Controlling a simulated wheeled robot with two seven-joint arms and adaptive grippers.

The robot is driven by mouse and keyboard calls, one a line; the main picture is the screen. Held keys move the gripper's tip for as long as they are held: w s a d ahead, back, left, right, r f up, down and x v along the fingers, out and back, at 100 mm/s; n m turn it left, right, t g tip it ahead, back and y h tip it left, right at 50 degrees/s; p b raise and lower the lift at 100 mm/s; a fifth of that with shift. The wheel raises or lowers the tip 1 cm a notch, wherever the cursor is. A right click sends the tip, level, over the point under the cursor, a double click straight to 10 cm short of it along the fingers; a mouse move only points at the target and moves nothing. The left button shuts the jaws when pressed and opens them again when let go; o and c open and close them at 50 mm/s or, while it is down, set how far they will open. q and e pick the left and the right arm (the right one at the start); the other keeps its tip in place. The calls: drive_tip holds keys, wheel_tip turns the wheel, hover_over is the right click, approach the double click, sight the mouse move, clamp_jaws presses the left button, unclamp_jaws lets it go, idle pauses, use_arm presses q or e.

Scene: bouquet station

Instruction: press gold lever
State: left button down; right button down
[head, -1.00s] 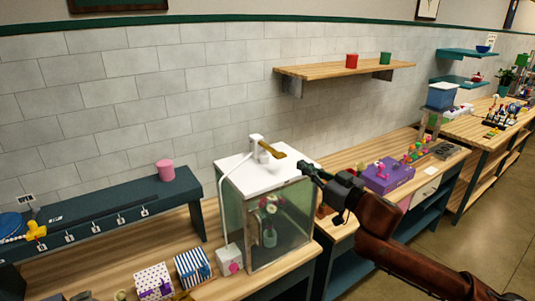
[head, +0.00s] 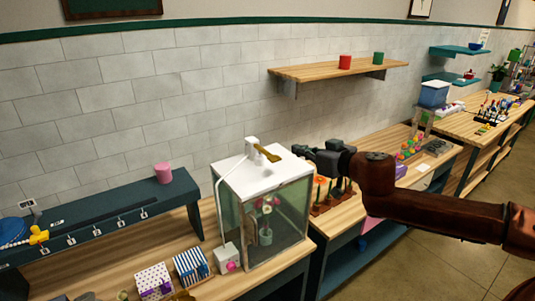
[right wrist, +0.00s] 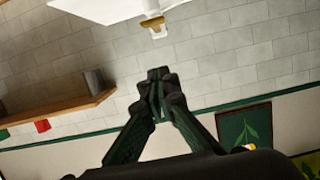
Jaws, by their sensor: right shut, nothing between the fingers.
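The gold lever (head: 267,153) sticks out from a white fitting (head: 252,147) on the white top of a glass case (head: 240,172). It also shows in the right wrist view (right wrist: 151,22), upside down near the top edge. The case holds a flower in a green pot (head: 265,236). My right gripper (head: 298,151) is shut and empty. It is to the right of the lever, a little above the case's right edge, apart from the lever. In the right wrist view its fingertips (right wrist: 158,74) are together below the lever. My left gripper is not in view.
A white box with a pink button (head: 231,266) stands at the case's front left. Gift boxes (head: 155,280) are left of it, and potted flowers (head: 320,187) stand right of the case. A wooden shelf (head: 335,71) hangs above on the wall.

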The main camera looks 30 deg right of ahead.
idle(0.4)
drive_tip(key=shift+w+a+f+p, duration=0.15)
drive_tip(key=shift+w+f+p, duration=0.95)
drive_tip(key=shift+w, duration=0.55)
drive_tip(key=shift+w+a+f+p, duration=0.1)
drive_tip(key=shift+w+f+p, duration=0.95)
drive_tip(key=shift+w, duration=0.55)
drive_tip(key=shift+w+a+f+p, duration=0.15)
drive_tip(key=shift+w+f+p, duration=0.95)
drive_tip(key=shift+w, duration=0.55)
